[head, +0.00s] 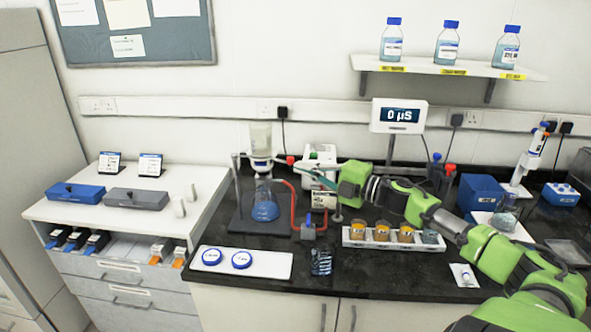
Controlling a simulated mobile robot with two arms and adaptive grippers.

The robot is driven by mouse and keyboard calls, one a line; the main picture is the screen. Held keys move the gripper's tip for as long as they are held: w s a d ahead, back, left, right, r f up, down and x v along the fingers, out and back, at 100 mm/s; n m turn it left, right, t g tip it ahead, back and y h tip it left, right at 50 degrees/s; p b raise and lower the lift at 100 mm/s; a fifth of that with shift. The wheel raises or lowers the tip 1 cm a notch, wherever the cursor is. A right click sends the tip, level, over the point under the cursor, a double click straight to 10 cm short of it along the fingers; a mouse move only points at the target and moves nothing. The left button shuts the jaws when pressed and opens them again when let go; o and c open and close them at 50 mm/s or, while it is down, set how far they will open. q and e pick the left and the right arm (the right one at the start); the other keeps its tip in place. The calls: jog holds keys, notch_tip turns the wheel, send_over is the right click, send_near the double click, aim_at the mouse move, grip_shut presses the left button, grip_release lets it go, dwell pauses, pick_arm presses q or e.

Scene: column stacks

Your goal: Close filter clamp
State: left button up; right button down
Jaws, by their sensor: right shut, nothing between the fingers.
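A glass filter flask with blue liquid (265,208) stands upright on a dark base at the back of the black bench, with a pale funnel (261,140) on top. The filter clamp appears to be at the joint between funnel and flask (261,165), but it is too small to tell whether it is open or closed. My right gripper (318,177) reaches in from the right, its fingers shut and empty, pointing left just beside the flask's neck. I cannot tell whether the fingertips touch anything there. My left gripper is not in view.
A red hose (294,208) runs from the flask to a small valve block (308,232). A white rack with amber-filled jars (381,234) stands below my right arm. A white tray with blue-ringed dishes (270,263) lies at the front left. A meter display (399,115) stands behind.

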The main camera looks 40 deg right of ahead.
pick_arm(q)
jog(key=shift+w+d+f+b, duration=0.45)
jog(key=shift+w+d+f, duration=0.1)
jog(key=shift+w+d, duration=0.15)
pick_arm(e)
jog(key=s+d, duration=0.4)
jog(key=d, duration=0.1)
jog(key=shift+d+f, duration=0.25)
jog(key=shift+f, duration=0.05)
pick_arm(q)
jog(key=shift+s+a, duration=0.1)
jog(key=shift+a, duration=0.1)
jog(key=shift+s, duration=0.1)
pick_arm(e)
jog(key=shift+a+f, duration=0.1)
